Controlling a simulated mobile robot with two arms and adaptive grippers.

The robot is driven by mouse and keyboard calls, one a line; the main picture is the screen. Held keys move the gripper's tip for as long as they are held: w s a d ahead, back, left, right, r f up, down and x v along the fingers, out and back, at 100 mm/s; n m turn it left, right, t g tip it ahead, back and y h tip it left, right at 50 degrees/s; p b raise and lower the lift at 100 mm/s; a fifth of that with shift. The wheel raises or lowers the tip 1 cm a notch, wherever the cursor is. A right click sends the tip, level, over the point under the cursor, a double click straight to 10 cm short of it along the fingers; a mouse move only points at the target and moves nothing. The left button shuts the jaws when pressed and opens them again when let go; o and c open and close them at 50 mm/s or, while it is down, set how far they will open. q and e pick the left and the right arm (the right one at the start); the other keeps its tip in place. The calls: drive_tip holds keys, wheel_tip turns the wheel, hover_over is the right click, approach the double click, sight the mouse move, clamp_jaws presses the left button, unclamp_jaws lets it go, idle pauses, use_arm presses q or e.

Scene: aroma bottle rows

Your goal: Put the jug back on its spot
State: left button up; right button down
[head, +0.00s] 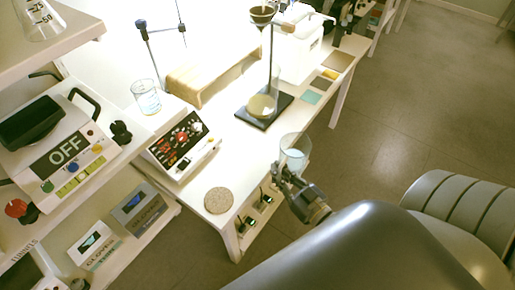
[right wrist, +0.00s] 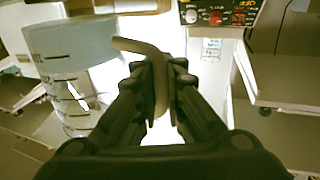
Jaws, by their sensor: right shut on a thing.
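The jug (head: 295,150) is a clear vessel with pale contents, seen in the head view by the bench's right edge. My right gripper (head: 282,172) is shut on its handle and holds it off the bench top. In the right wrist view the handle (right wrist: 143,47) runs between the two fingers (right wrist: 160,80), and the jug's pale body (right wrist: 65,45) is at the upper left. A round cork mat (head: 219,200), bare, lies at the bench's near end; I cannot tell if it is the jug's spot. My left gripper is not in view.
A control box (head: 184,145) stands left of the mat. A beaker (head: 145,98) stands behind it. A stand with a dark base (head: 264,112) holds glassware farther back. Small items sit below the bench top.

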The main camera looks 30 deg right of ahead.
drive_tip(key=w+b, duration=0.2)
drive_tip(key=w, duration=0.2)
drive_tip(key=w+a+f+b, duration=0.1)
drive_tip(key=w+b, duration=0.1)
drive_tip(key=w, duration=0.3)
drive_tip(key=w+b, duration=0.2)
drive_tip(key=w, duration=0.2)
drive_tip(key=shift+w+a+f, duration=0.2)
drive_tip(key=shift+w+a, duration=0.15)
drive_tip(key=shift+w, duration=0.05)
drive_tip(key=f+b, duration=0.1)
drive_tip(key=w+f+b, duration=0.1)
drive_tip(key=b, duration=0.1)
drive_tip(key=w+f+b, duration=0.1)
drive_tip(key=shift+a+f+b, duration=0.15)
drive_tip(key=shift+f+b, duration=0.15)
drive_tip(key=shift+b, duration=0.05)
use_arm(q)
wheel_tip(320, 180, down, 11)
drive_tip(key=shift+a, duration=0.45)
use_arm(e)
drive_tip(key=shift+r, duration=0.1)
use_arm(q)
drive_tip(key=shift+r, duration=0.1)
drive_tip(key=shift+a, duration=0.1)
use_arm(e)
drive_tip(key=shift+s, duration=0.1)
